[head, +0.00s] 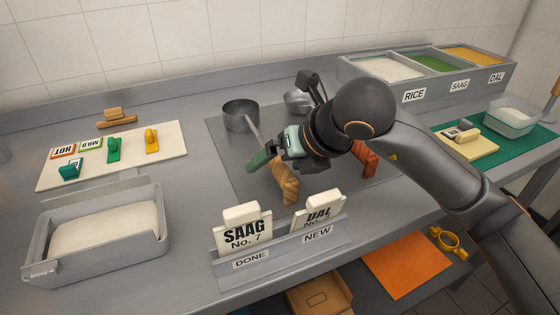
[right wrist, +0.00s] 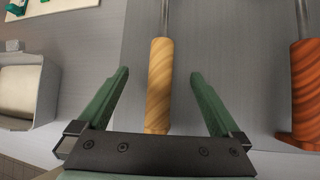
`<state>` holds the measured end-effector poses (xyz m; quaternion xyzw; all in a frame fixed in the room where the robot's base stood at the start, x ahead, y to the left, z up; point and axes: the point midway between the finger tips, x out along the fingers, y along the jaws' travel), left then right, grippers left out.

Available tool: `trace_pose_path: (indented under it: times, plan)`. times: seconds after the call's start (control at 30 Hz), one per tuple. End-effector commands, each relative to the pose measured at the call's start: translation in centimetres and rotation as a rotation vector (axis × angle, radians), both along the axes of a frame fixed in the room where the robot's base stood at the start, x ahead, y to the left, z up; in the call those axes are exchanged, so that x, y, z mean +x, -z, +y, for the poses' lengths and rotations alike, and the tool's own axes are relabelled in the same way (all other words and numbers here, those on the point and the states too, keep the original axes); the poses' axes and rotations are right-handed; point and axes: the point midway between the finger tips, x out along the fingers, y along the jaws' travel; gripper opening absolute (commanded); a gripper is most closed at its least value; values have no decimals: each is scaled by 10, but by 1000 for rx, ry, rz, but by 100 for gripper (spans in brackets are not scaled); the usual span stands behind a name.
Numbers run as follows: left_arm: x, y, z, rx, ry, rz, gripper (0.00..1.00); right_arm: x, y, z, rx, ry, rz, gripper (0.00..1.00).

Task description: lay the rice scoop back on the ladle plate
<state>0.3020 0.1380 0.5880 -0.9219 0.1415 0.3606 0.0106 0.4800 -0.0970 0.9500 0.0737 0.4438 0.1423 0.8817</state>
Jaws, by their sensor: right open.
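A deep-bowled metal scoop (head: 240,116) with a light wooden handle (head: 285,181) lies on the dark grey plate (head: 232,166). A second scoop (head: 297,102) with a red-brown handle (head: 365,157) lies to its right, partly hidden by my arm. No label shows which one is the rice scoop. My right gripper (head: 270,156) is open over the light-handled scoop. In the right wrist view the light handle (right wrist: 160,85) stands between the spread green fingers (right wrist: 158,78), with gaps on both sides. The red-brown handle (right wrist: 306,90) is outside them. My left gripper is not in view.
A rack with SAAG and DAL cards (head: 242,230) stands at the plate's front edge. A metal tray (head: 155,240) and a cream board (head: 165,140) with coloured pegs are left. Bins marked RICE, SAAG and DAL (head: 430,95) stand at the back right.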

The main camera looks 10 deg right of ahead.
Motion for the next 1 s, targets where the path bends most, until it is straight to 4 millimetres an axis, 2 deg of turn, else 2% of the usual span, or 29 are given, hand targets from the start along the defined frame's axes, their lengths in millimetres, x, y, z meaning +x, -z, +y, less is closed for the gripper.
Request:
trace_pose_path:
  times: [1.0]
  plan:
    - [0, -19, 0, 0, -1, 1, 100, -24, -35, -14, 0, 0, -1, 100]
